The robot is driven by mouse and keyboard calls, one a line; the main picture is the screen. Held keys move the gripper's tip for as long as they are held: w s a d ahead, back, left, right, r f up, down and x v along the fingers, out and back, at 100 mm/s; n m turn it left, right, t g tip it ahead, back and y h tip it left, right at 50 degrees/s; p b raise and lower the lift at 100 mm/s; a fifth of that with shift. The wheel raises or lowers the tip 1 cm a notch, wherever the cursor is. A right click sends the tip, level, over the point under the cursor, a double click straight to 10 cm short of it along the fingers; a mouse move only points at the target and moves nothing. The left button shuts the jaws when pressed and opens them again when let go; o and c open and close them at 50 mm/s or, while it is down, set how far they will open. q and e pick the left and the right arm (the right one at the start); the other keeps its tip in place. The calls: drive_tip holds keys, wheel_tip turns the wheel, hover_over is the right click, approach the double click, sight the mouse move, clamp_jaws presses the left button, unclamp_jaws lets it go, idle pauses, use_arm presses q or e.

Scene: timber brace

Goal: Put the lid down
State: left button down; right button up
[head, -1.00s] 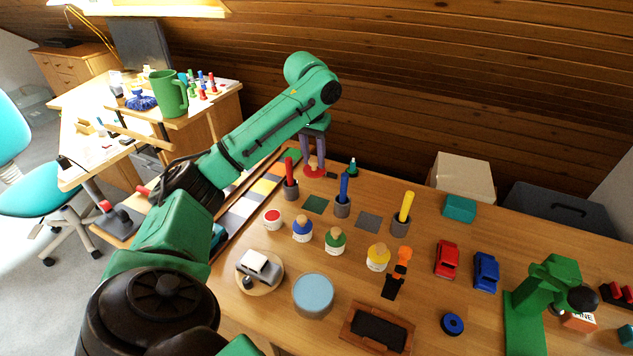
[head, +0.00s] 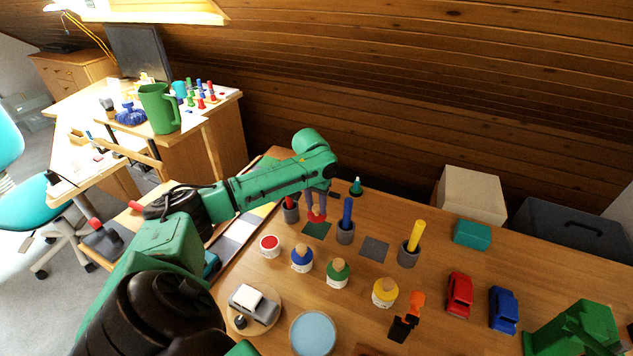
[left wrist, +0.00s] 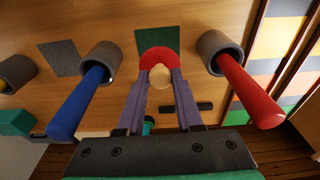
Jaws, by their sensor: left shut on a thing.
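My left gripper (head: 316,206) is shut on a red lid (head: 316,215) with a round wooden knob. The left wrist view shows the two fingers gripping the knob (left wrist: 159,76), with the red disc (left wrist: 158,57) beyond it. The lid is at the edge of a dark green square (head: 317,231) on the table and covers part of that square in the left wrist view (left wrist: 158,38). I cannot tell whether the lid touches the table. A white jar with a red top face (head: 270,245) stands nearer, without a knob. My right gripper is not in view.
Holders with a red stick (head: 291,213), a blue stick (head: 346,232) and a yellow stick (head: 409,255) stand near the lid. A grey square (head: 374,248) lies between the latter two. Knobbed blue (head: 302,259), green (head: 338,275) and yellow (head: 385,294) jars stand in front.

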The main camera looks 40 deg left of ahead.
sight(316, 212)
use_arm(q)
wheel_tip(316, 212, down, 4)
drive_tip(key=shift+s+d+f, duration=0.1)
drive_tip(key=shift+f, duration=0.5)
drive_tip(key=c, duration=0.6)
unclamp_jaws()
drive_tip(key=shift+o, duration=0.2)
wheel_tip(316, 212, up, 12)
drive_tip(key=s, duration=0.1)
drive_tip(key=shift+s+d, duration=0.25)
